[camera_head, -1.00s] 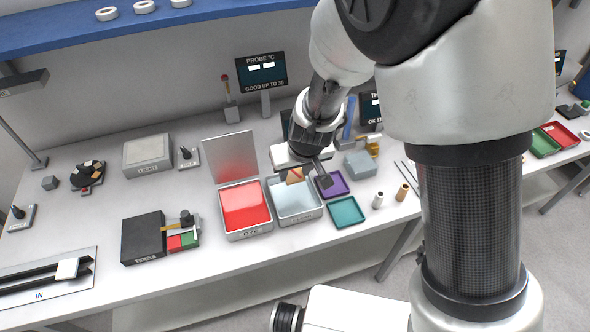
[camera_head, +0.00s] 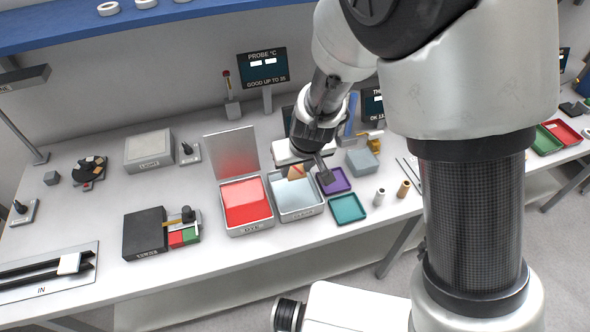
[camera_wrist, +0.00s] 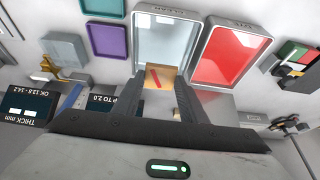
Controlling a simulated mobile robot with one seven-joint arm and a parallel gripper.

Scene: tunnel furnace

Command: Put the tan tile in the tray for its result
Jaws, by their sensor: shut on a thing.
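My gripper (camera_head: 308,173) is shut on the tan tile (camera_head: 296,171), which has a red diagonal mark on its face. In the wrist view the tile (camera_wrist: 153,76) sits between the two fingertips (camera_wrist: 162,84). In the head view the tile appears over the back part of the pale basin (camera_head: 297,213); I cannot tell its exact height. A purple tray (camera_head: 338,190) and a teal tray (camera_head: 348,220) stand right of the basin and look empty. Farther right are a green tray (camera_head: 541,150) and a red tray (camera_head: 563,143).
The red-filled DYE basin (camera_head: 247,229) with its raised lid (camera_head: 231,153) stands left of the pale basin. A grey block (camera_head: 362,162) and two small cylinders (camera_head: 379,197) are to the right. Screens, including the probe display (camera_head: 263,67), stand behind.

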